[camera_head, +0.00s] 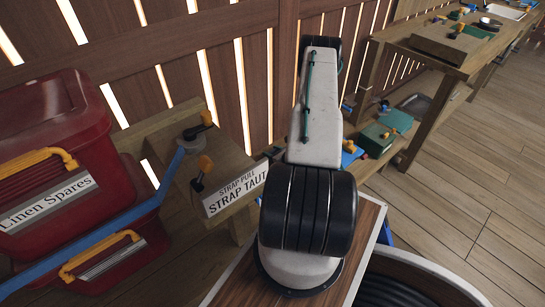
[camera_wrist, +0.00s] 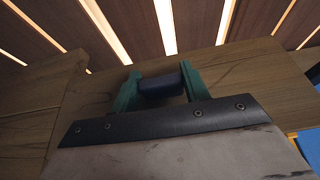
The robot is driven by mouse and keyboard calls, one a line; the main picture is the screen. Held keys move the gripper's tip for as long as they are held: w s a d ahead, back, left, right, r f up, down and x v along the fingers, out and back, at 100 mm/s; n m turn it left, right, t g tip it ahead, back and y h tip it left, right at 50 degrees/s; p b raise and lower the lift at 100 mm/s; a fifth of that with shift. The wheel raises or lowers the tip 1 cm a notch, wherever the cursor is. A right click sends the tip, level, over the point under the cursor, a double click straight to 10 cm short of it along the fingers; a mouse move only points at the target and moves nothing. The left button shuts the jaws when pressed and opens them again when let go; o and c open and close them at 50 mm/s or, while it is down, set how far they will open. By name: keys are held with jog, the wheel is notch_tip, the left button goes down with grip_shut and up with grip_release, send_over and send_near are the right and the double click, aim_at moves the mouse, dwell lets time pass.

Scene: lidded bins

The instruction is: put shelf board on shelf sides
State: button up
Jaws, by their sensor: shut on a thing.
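My gripper shows in the wrist view (camera_wrist: 161,86) with its two green fingers on either side of a dark blue rounded piece (camera_wrist: 160,85), shut on it. The piece is short and lies crosswise; what it belongs to is hidden. A wide wooden surface (camera_wrist: 240,85) lies beyond the fingers; I cannot tell whether it is the shelf board. In the head view my arm hides the fingertips. No shelf sides can be told for sure in either view.
Red lidded bins (camera_head: 75,150) stand at the left, with a blue strap (camera_head: 110,225) across the front. A wooden block (camera_head: 215,165) bears a "STRAP TAUT" sign (camera_head: 237,190). A wooden bench (camera_head: 390,40) and green box (camera_head: 376,140) stand at right. The right floor is clear.

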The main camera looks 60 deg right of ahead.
jog(key=shift+w+d, duration=0.3)
jog(key=shift+d, duration=0.05)
jog(key=shift+s+f, duration=0.1)
jog(key=shift+f, duration=1.65)
jog(key=shift+f, duration=0.2)
jog(key=o, duration=1.2)
jog(key=shift+c, duration=0.2)
jog(key=shift+r, duration=0.15)
jog(key=shift+s+a+r, duration=0.1)
jog(key=shift+s+r, duration=0.05)
jog(key=shift+s, duration=0.15)
jog(key=v, duration=1.1)
jog(key=shift+s, duration=0.15)
jog(key=shift+a, duration=0.15)
